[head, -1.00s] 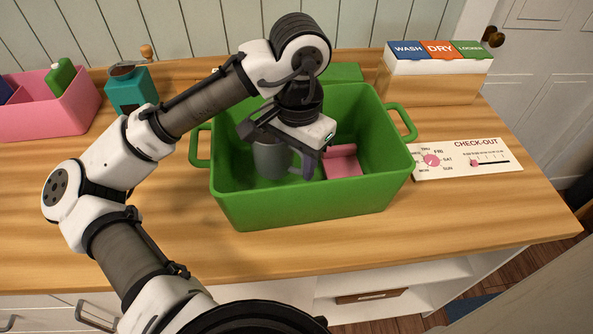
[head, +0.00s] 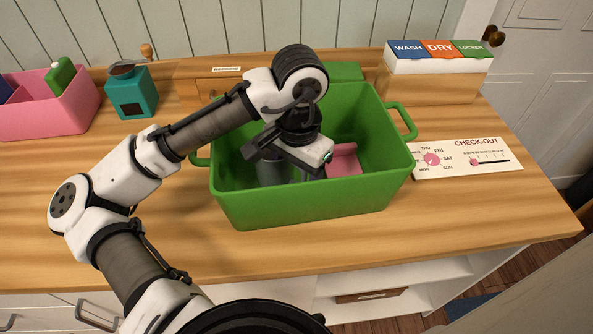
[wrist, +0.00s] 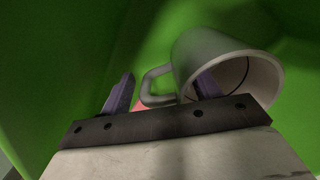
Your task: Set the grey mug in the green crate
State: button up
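The green crate (head: 310,205) stands on the wooden counter. The grey mug (head: 271,168) is inside it, partly covered by my gripper (head: 300,158) in the head view. In the wrist view the mug (wrist: 205,55) shows its open rim, with its handle pointing left. My gripper (wrist: 163,90) is open there: one finger reaches into the mug's mouth, and the other stands left of the handle with a gap. The handle and near wall lie between the fingers. Whether the mug's base touches the crate floor is hidden.
A pink block-like item (head: 344,160) lies in the crate, right of the mug. A pink bin (head: 50,115), a teal canister (head: 132,92), a wash/dry/locker box (head: 437,75) and a check-out card (head: 465,159) stand or lie around the crate. The front counter strip is clear.

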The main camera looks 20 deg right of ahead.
notch_tip(320, 180, up, 12)
jog(key=shift+d+r, duration=0.15)
jog(key=shift+r, duration=0.05)
dwell(0.4)
dwell(0.5)
